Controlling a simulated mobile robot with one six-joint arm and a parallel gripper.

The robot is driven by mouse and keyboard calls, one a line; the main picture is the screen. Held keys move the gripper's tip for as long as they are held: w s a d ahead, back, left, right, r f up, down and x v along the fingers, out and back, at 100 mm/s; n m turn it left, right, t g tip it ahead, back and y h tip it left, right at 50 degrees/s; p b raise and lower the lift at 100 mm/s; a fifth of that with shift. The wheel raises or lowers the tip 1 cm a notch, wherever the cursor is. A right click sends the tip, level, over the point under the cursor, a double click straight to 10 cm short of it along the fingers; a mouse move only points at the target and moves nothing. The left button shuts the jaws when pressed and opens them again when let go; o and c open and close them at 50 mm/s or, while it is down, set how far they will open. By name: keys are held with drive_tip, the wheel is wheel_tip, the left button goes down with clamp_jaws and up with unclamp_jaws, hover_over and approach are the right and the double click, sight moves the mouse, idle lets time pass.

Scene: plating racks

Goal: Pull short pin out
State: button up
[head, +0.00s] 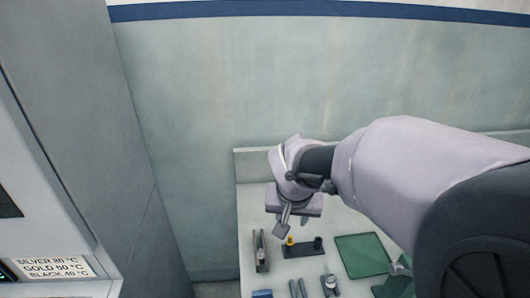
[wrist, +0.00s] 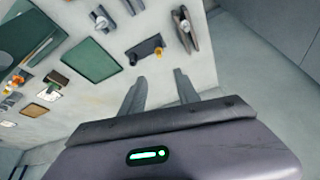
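A small dark block (head: 302,249) sits on the table, with a gold piece (head: 289,241) at its left end and a taller dark post (head: 318,243) at its right end. The block (wrist: 145,50) also shows in the wrist view, with the gold piece (wrist: 158,51) at its end nearer my fingers. I cannot tell for sure which one is the short pin. My gripper (wrist: 159,77) is open and empty, its two fingers apart. In the head view my gripper (head: 282,228) hangs above and just left of the block, not touching it.
A clamp-like tool (head: 260,252) lies left of the block. A green mat (head: 362,255) lies to the right. Several small tools, one a metal fitting (head: 330,284), lie at the near edge. A wall stands behind the table (head: 252,205).

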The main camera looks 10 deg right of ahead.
sight(291, 238)
drive_tip(key=b+x, duration=0.5)
drive_tip(key=x, duration=1.2)
drive_tip(key=shift+s+d+f+b, duration=0.1)
drive_tip(key=shift+b, duration=0.3)
clamp_jaws()
drive_tip(key=c, duration=0.7)
unclamp_jaws()
drive_tip(key=shift+s, duration=0.1)
clamp_jaws()
drive_tip(key=shift+r+n+y+p, duration=0.2)
drive_tip(key=shift+n+p, duration=0.35)
drive_tip(key=shift+p, duration=1.1)
drive_tip(key=shift+r+n+y+p, duration=0.15)
drive_tip(key=shift+n+p, duration=0.4)
drive_tip(key=shift+p, duration=1.1)
